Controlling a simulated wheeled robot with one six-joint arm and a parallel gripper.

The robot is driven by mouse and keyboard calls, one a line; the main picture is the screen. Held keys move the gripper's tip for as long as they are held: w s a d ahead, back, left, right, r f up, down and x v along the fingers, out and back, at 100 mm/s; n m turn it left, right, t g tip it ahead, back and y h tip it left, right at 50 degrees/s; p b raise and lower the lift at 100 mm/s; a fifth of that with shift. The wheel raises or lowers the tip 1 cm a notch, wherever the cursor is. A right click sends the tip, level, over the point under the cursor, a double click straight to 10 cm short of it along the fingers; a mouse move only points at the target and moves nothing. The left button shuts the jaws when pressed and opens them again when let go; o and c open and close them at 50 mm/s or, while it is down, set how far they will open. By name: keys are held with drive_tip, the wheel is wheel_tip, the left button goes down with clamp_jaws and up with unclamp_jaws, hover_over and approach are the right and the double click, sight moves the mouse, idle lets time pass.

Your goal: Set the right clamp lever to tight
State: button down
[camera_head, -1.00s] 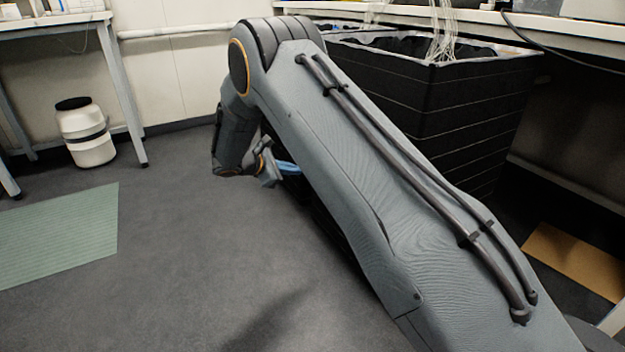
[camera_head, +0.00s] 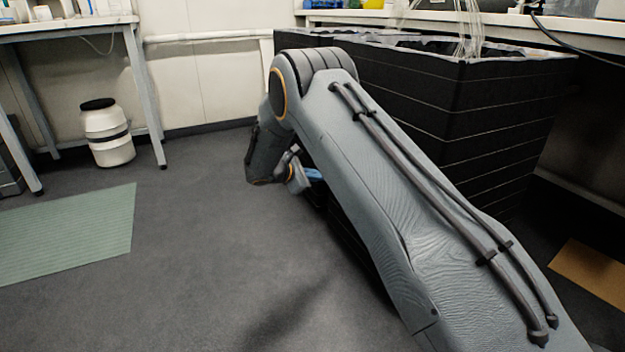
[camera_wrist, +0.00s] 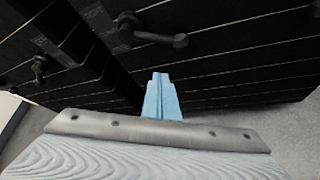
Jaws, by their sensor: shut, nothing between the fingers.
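A dark clamp lever (camera_wrist: 152,36) is on the black stacked box face at the upper middle of the wrist view. Its handle points right and slightly down to a knobbed end. A second dark lever (camera_wrist: 39,68) is at the left, its arm short and hanging down in the picture. My gripper (camera_wrist: 161,80) has blue fingers pressed together and empty. They are below the first lever in the wrist view and appear apart from it. In the head view my gripper (camera_head: 313,174) is mostly hidden behind my arm, and no lever shows.
A white drum (camera_head: 107,135) stands under the left table. A green mat (camera_head: 70,235) lies on the floor at left. The middle floor is clear.

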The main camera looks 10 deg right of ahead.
drive_tip(key=shift+w+d+r+b, duration=0.1)
drive_tip(key=shift+d+r+b, duration=0.15)
drive_tip(key=shift+d+b, duration=0.35)
drive_tip(key=shift+w+d+r+b, duration=0.1)
drive_tip(key=shift+d+r+b, duration=0.25)
drive_tip(key=shift+d, duration=0.5)
drive_tip(key=shift+w+d+r+b, duration=0.1)
drive_tip(key=shift+d+r+b, duration=0.1)
drive_tip(key=shift+d+b, duration=0.4)
drive_tip(key=shift+d, duration=0.15)
drive_tip(key=shift+p, duration=0.3)
